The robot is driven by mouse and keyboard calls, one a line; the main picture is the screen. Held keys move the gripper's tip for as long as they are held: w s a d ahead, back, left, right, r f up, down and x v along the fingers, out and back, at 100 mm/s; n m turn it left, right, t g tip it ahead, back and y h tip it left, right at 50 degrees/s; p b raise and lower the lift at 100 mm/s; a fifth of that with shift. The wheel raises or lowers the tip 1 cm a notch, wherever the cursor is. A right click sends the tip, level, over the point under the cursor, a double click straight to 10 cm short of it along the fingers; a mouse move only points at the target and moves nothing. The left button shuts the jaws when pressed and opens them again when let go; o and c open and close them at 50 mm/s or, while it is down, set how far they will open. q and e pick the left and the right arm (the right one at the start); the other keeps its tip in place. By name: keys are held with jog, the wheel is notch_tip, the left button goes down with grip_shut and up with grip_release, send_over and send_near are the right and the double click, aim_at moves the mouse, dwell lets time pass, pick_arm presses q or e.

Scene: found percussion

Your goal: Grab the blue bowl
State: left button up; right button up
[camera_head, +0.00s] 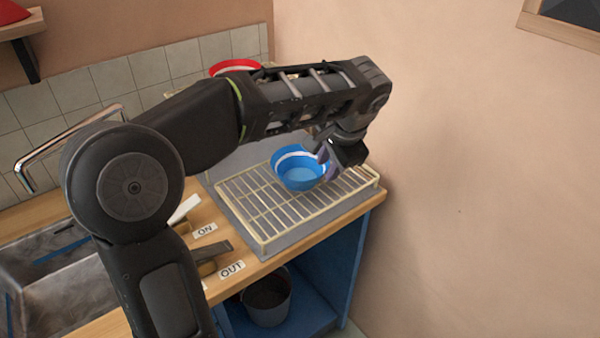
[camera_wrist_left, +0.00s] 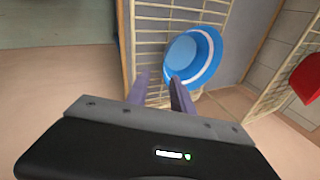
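The blue bowl (camera_head: 297,176) has a white band inside its rim and sits on the wire dish rack (camera_head: 262,215). It also shows in the left wrist view (camera_wrist_left: 205,50), resting against the rack's bars. My left gripper (camera_head: 325,156) is at the bowl's right side in the head view, partly hidden by its own wrist. In the left wrist view its two fingers (camera_wrist_left: 159,78) are apart with a gap between them. One finger overlaps the bowl's near rim in the picture; I cannot tell whether it touches. My right gripper is out of view.
A red bowl (camera_head: 235,65) stands behind my left arm, and a red thing (camera_wrist_left: 308,78) shows in the wrist view. A sink (camera_head: 40,285) and levers by the ON and OUT labels lie left of the rack. A wall closes off the right side.

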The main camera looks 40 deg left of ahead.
aim_at(314, 178)
pick_arm(q)
jog(key=shift+s+a+r+g+y, duration=0.15)
jog(key=shift+s+a+g+y, duration=0.15)
jog(key=shift+s+a, duration=0.3)
jog(key=shift+s+d, duration=0.1)
jog(key=shift+x, duration=1.3)
jog(key=shift+p+x, duration=0.3)
jog(key=shift+x, duration=2.35)
grip_shut()
